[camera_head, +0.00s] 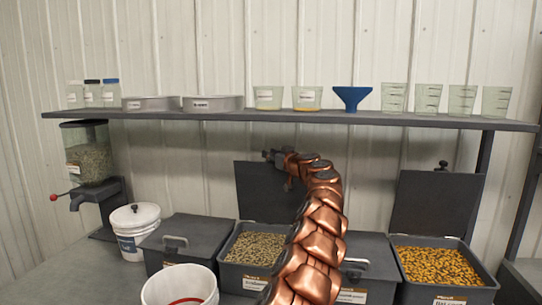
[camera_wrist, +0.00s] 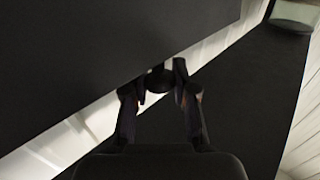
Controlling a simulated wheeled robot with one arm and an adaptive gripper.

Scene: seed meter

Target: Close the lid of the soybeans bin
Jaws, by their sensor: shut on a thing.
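An open bin (camera_head: 222,272) of beige grain stands on the bench left of my arm. Its small label looks like soybeans but is hard to read. Its dark lid (camera_head: 256,195) stands upright behind it, and my arm covers the lid's right part. My gripper (camera_head: 274,157) is at the lid's top edge. In the wrist view, the fingers (camera_wrist: 158,80) are closed around the lid's dark round knob (camera_wrist: 158,77). The lid's flat dark panel (camera_wrist: 110,50) fills the upper left there.
A closed bin (camera_head: 190,234) stands to the left, and another lidded bin (camera_head: 372,262) is partly behind my arm. A bin of yellow corn (camera_head: 438,266) has its lid up. A white bucket (camera_head: 180,284) is in front. A shelf (camera_head: 220,115) with cups runs above.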

